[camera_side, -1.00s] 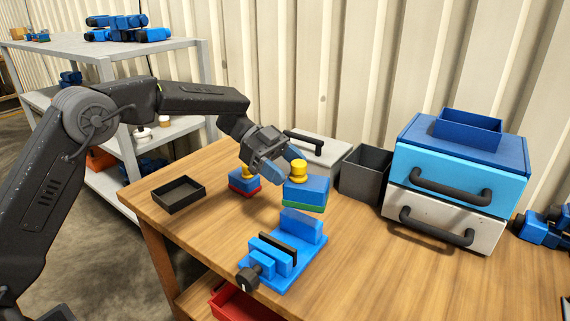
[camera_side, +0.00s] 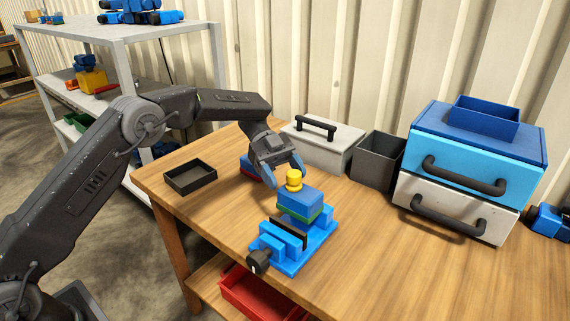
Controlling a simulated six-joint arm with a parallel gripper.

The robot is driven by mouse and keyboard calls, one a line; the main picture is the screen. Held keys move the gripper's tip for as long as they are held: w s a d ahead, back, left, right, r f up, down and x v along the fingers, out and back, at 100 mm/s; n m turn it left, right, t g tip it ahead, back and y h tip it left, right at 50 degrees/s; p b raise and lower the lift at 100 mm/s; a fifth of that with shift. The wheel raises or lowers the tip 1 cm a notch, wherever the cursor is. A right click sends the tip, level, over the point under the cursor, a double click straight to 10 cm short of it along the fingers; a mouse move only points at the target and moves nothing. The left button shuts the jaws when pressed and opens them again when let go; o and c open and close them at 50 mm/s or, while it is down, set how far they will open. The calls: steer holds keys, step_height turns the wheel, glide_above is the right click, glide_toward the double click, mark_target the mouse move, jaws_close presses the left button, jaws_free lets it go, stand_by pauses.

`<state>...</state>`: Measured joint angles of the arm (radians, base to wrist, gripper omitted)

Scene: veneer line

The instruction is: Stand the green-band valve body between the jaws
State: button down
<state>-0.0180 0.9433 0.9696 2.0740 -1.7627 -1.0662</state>
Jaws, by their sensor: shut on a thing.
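The green-band valve body (camera_side: 300,201) is a blue block with a green band low down and a yellow knob on top. It is upright over the blue vise (camera_side: 316,252), seemingly at or just above the gap between the jaws. Its lower part hides some of the rear jaw, so I cannot tell whether it touches the vise base. My gripper (camera_side: 284,177) is shut on the yellow knob from above. A second blue valve body with a red band (camera_side: 250,170) stands behind, partly hidden by my gripper.
A shallow black tray (camera_side: 190,178) lies at the left table edge. A grey lidded box (camera_side: 322,150), a dark open bin (camera_side: 376,160) and a blue-and-white drawer unit (camera_side: 465,180) line the back. A red bin (camera_side: 255,296) is below the front edge.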

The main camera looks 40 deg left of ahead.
steer(key=shift+f, duration=3)
steer(key=shift+w+a, duration=0.1)
steer(key=shift+c, duration=0.3)
jaws_free()
steer(key=shift+f, duration=0.1)
steer(key=shift+a, duration=0.1)
